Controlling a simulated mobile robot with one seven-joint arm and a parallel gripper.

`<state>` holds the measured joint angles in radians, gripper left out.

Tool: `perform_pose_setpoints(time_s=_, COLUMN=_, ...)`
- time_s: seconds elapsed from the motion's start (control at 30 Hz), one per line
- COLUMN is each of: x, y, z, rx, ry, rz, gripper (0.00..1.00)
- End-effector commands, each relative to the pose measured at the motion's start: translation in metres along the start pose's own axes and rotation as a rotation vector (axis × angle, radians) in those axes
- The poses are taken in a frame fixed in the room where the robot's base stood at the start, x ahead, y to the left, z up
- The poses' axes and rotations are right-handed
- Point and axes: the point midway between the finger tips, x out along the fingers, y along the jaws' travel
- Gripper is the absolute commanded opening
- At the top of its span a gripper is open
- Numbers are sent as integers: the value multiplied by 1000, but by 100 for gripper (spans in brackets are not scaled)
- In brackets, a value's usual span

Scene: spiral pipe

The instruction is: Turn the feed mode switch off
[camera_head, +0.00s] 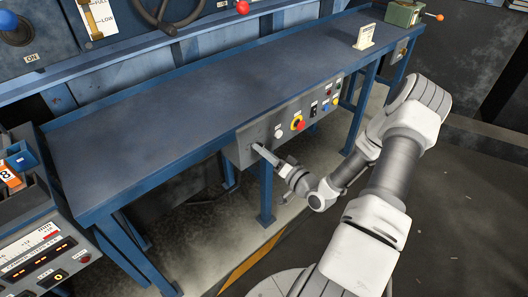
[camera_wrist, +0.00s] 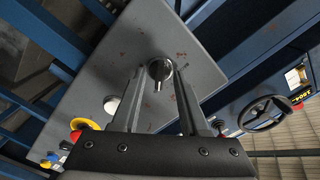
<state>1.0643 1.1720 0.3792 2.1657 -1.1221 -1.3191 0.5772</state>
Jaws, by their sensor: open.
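A grey control panel (camera_head: 239,156) hangs under the front edge of the blue bench; it also fills the middle of the wrist view (camera_wrist: 135,45). A small dark round switch knob with a lever (camera_wrist: 160,70) sits on the panel near its left end; no label on it is readable. My gripper (camera_head: 262,152) points at that end of the panel and hides the knob in the head view. In the wrist view my gripper (camera_wrist: 158,82) is open, with one finger on each side of the knob. Whether the fingers touch it, I cannot tell.
Beside the knob are a white button (camera_wrist: 110,104) and a red-and-yellow stop button (camera_head: 298,123), with further small controls to the right. The blue bench top (camera_head: 200,110) is mostly bare. A bench leg (camera_head: 266,190) stands below the panel. A handwheel (camera_wrist: 265,113) shows in the wrist view.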

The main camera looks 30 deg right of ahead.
Motion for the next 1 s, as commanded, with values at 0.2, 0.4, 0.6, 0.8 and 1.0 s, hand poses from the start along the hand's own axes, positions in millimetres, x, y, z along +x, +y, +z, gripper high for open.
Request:
perform_pose_setpoints(time_s=0.2, x=1, y=0, z=0, rx=0, ry=0, rz=0, gripper=44)
perform_pose_setpoints(time_s=0.4, x=1, y=0, z=0, rx=0, ry=0, rz=0, gripper=17)
perform_pose_setpoints(time_s=0.6, x=1, y=0, z=0, rx=0, ry=0, rz=0, gripper=0)
perform_pose_setpoints(time_s=0.8, x=1, y=0, z=1, rx=-11, ry=0, rz=0, gripper=0)
perform_pose_setpoints(time_s=1.0, x=1, y=1, z=2, rx=-81, ry=0, rz=-1, gripper=0)
